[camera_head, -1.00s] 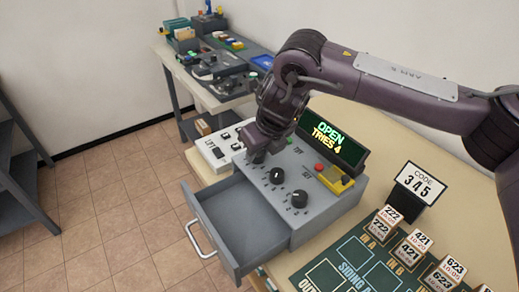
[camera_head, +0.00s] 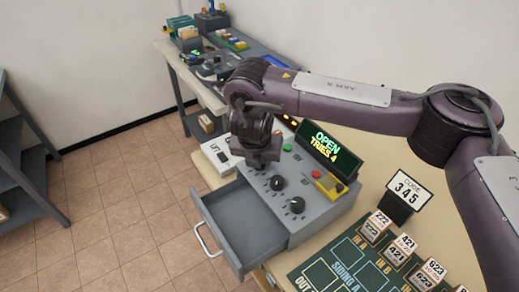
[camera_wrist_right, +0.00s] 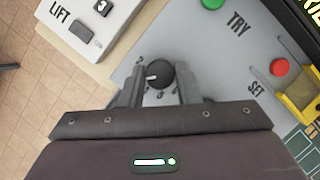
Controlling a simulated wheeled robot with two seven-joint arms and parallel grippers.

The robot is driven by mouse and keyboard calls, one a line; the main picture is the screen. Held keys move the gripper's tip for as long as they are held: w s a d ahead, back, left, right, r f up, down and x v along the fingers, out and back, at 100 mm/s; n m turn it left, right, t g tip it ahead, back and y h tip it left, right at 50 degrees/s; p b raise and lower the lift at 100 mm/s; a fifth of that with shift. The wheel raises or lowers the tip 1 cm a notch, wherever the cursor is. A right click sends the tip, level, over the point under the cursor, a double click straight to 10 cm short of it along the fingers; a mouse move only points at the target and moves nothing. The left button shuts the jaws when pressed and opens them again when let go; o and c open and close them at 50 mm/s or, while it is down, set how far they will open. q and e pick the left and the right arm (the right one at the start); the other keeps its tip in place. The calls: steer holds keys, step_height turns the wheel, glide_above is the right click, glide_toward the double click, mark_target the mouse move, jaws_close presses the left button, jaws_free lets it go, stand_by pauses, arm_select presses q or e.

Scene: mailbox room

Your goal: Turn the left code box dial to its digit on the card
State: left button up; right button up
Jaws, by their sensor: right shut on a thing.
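The grey code box (camera_head: 322,212) stands on the table with its front drawer (camera_head: 243,226) pulled open. Its green screen (camera_head: 326,146) reads "OPEN TRIES 4". My right gripper (camera_head: 259,166) is over the left dial, which it hides in the head view. In the right wrist view the black left dial (camera_wrist_right: 160,73) sits between the two fingers of the right gripper (camera_wrist_right: 157,88), shut on it. Its white mark points left. The middle dial (camera_head: 278,183) and right dial (camera_head: 297,205) are free. The card (camera_head: 409,190) reads "CODE 345". My left gripper is out of view.
A white panel (camera_head: 219,156) labelled LIFT lies left of the box. The green TRY button (camera_head: 287,147) and red SET button (camera_head: 316,174) are near the screen. A dark board (camera_head: 348,262) with numbered blocks is at right. A side table (camera_head: 180,58) stands behind.

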mark_target(255, 177)
steer(key=shift+w+r+m+p, duration=0.1)
steer(key=shift+r+m+p, duration=0.05)
steer(key=shift+m+p, duration=0.3)
steer(key=o, duration=1)
steer(key=shift+v, duration=3.8)
steer(key=shift+a, duration=0.15)
